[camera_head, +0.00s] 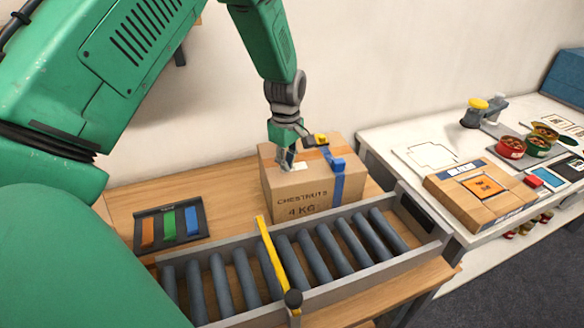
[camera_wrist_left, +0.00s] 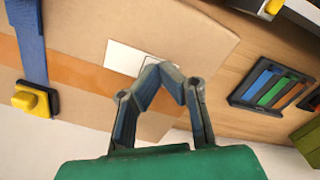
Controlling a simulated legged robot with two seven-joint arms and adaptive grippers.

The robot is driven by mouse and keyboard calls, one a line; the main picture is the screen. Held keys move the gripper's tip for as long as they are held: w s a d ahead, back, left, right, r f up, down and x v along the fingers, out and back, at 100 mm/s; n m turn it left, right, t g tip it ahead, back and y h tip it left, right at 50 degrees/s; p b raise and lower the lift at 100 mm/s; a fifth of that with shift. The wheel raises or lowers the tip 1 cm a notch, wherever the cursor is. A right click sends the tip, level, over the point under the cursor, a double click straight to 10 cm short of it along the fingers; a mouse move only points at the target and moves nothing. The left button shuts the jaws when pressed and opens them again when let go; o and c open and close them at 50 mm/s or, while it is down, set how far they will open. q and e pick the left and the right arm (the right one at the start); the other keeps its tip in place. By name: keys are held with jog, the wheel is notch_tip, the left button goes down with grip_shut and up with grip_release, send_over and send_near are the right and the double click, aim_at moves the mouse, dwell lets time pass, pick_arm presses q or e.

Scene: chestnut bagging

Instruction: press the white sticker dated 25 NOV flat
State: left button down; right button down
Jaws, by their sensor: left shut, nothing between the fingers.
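A cardboard box (camera_head: 285,208) marked CHESTNUTS 4 KG stands upright behind the roller conveyor. A white sticker (camera_head: 300,166) lies on its top face, partly covered by my gripper; its date is not legible. In the left wrist view the sticker (camera_wrist_left: 124,56) shows beside the orange-brown tape band on the box (camera_wrist_left: 195,35). My left gripper (camera_head: 287,163) is shut and empty, pointing down at the box top. Its fingertips (camera_wrist_left: 165,72) overlap the sticker's edge in the wrist view; I cannot tell whether they touch it. My right gripper is not in view.
A blue strap (camera_head: 339,185) and a yellow-black piece (camera_wrist_left: 36,99) are on the box. The roller conveyor (camera_head: 330,288) with a yellow bar (camera_head: 270,255) runs in front. A dark tray (camera_head: 152,242) of coloured strips is left. A white table (camera_head: 405,133) is right.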

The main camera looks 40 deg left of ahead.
pick_arm(q)
jog(key=shift+a+f, duration=0.1)
jog(key=shift+a, duration=0.2)
jog(key=shift+d+p, duration=0.1)
jog(key=shift+p, duration=0.5)
dwell(1.5)
notch_tip(320, 180, up, 7)
jog(key=p, duration=0.6)
jog(key=shift+p, duration=0.4)
dwell(0.4)
